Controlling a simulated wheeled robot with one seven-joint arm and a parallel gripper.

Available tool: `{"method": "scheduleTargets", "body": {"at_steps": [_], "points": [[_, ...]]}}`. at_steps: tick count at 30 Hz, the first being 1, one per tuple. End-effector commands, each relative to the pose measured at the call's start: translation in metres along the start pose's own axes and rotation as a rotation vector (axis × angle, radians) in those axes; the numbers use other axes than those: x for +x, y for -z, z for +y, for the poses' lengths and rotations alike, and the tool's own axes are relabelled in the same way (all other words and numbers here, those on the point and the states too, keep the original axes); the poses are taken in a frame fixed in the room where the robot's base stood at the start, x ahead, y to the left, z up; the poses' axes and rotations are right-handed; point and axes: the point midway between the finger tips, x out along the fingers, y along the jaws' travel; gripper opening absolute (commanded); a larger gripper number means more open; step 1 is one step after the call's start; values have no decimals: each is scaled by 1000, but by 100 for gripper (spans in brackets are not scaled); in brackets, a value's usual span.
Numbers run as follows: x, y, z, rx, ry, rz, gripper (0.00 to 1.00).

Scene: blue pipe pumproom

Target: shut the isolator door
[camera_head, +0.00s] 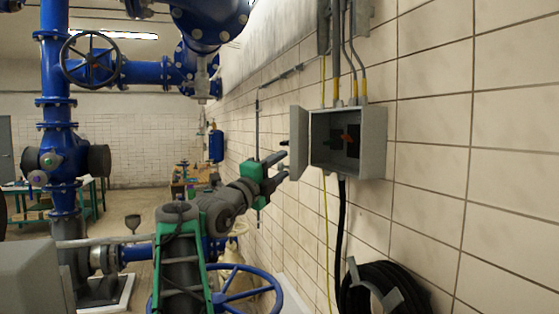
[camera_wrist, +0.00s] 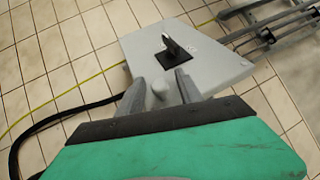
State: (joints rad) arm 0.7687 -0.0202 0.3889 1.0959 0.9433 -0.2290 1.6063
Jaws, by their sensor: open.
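The isolator is a grey wall box (camera_head: 376,143) with its door (camera_head: 299,128) standing open on the left side, so the dark inside and a small red part (camera_head: 346,137) show. My gripper (camera_head: 286,164) is open on the left of the door, with its fingertips close to the door's lower part. In the wrist view, the open gripper (camera_wrist: 159,88) points at a pale grey panel (camera_wrist: 213,62), seemingly the door, with a black handle (camera_wrist: 175,52). A small round grey knob shows between the fingers. I cannot tell whether the fingers touch the panel.
Conduits and cables (camera_head: 352,60) enter the box from above, and a black cable (camera_head: 341,235) hangs below it. A coiled black hose (camera_head: 385,288) is on the wall at lower right. Blue pipes (camera_head: 60,120) and a blue handwheel (camera_head: 245,290) are on the left.

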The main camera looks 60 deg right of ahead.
Motion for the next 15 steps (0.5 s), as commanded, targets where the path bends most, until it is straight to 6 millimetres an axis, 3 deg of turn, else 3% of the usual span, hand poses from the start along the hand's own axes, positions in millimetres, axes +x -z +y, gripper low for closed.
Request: {"method": "scheduleTargets", "body": {"at_steps": [7,15], "points": [[1,0,1,0,0,-1,42],[1,0,1,-1,-1,-1,20]]}}
